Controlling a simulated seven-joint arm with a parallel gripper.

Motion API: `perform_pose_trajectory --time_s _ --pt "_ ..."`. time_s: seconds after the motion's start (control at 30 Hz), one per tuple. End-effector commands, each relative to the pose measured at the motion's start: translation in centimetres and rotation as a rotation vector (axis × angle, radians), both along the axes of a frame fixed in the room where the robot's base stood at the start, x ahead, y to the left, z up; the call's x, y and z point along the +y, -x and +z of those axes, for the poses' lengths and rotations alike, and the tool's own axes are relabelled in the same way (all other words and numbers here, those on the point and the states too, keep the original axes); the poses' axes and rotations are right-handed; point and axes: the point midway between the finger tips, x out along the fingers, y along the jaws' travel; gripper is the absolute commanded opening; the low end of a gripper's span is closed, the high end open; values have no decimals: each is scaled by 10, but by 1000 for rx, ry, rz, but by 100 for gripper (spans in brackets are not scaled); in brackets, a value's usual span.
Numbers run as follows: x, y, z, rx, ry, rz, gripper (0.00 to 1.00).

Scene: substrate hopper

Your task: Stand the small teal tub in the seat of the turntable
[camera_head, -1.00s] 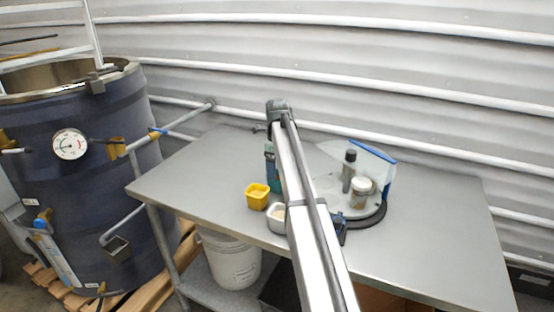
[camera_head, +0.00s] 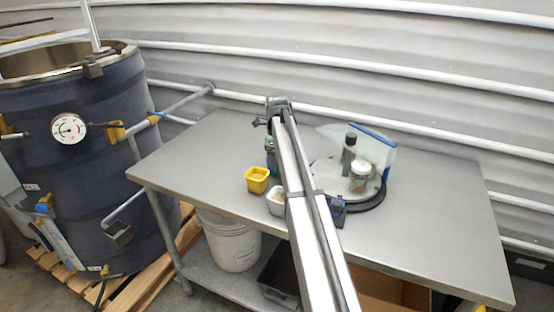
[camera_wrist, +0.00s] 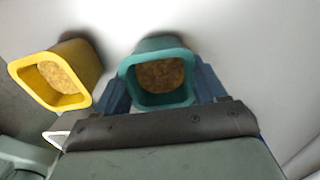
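The small teal tub (camera_wrist: 158,78) stands upright on the table with brown, grainy contents, between the two blue fingers of my gripper (camera_wrist: 168,88) in the wrist view. One finger is on each side; whether both touch it is hidden by its rim. In the head view my arm hides much of the tub (camera_head: 271,158). The turntable (camera_head: 326,176) is a pale round disc to the right of my arm. It carries a dark bottle (camera_head: 349,156) and a white-lidded jar (camera_head: 361,178). A blue part (camera_head: 338,208) shows at its front edge; I cannot make out the seat clearly.
A yellow tub (camera_head: 257,180) stands left of the teal one, and a white tub (camera_head: 276,203) is close to my arm. A clear panel with a blue edge (camera_head: 372,137) stands behind the turntable. The table's left (camera_head: 190,160) and right parts are bare.

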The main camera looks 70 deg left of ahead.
Motion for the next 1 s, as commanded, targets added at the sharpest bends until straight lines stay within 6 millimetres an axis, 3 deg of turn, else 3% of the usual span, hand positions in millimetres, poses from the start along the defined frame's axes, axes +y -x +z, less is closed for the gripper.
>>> perform_pose_trajectory --time_s 0.13,0.47,1.0 --pt "0 0 0 0 0 0 49" --pt "0 0 3 0 0 0 48" --pt "0 0 36 -1 -1 0 48"
